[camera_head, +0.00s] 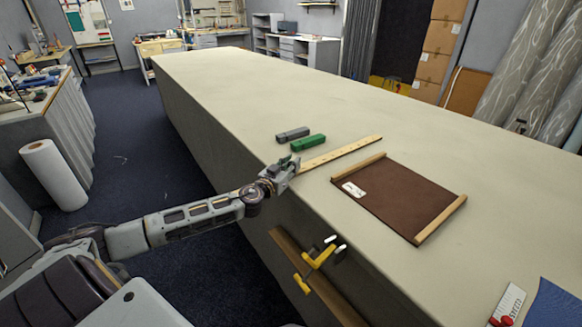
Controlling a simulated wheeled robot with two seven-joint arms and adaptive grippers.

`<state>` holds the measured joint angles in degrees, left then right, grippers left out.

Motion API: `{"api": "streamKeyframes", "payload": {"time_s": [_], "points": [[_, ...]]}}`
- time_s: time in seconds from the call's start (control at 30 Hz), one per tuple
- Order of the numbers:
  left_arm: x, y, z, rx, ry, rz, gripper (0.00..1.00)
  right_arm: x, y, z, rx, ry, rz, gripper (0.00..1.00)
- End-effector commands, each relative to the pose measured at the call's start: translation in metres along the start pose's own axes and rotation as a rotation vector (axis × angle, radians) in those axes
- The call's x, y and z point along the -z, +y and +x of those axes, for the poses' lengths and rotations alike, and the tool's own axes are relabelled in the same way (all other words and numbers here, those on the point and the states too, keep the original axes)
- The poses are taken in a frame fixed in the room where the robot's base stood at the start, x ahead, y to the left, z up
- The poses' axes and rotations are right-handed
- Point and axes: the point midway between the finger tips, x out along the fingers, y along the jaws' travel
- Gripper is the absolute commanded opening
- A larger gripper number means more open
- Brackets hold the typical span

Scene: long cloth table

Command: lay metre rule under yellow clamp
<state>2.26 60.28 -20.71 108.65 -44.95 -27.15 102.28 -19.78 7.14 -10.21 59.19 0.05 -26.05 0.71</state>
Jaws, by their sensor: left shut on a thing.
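The metre rule (345,151) is a long, pale wooden strip lying along the cloth table. My left gripper (286,170) is shut on its near left end, at the table's front edge. The gripper hides that end, and I cannot tell whether the rule is slightly raised. The yellow clamp (319,257) shows below the table's front edge, at a wooden rail, with white tips at its upper end. A second yellow piece (301,284) is lower on the rail; I cannot tell whether it belongs to the same clamp.
A green block (308,142) and a grey block (292,134) lie just behind the rule. A brown board (405,198) with wooden end strips lies to its right. A white-and-red item (508,304) and blue cloth (550,304) lie at lower right. The far tabletop is clear.

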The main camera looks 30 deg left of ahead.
Motion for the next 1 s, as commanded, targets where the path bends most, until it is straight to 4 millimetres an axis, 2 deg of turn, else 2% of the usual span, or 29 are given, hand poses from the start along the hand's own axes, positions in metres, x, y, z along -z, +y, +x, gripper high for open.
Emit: {"api": "streamKeyframes", "payload": {"time_s": [0.67, 0.7, 0.87, 1.0], "points": [[-0.002, 0.0, 0.0, 0.0, 0.002, -0.001, 0.0, 0.007, -0.001, -0.001, 0.001, 0.002, 0.0, 0.4], [-0.003, 0.0, 0.0, 0.0, 0.0, -0.001, 0.24, 0.01, -0.001, -0.001, 0.001, 0.004, 0.0, 0.4], [-0.003, 0.0, 0.0, 0.0, 0.0, -0.001, 0.44, 0.011, -0.002, -0.003, 0.002, 0.008, 0.0, 0.4], [-0.003, 0.0, 0.0, 0.0, 0.0, -0.001, 0.44, 0.007, -0.002, -0.002, 0.002, 0.002, 0.0, 0.4]]}}
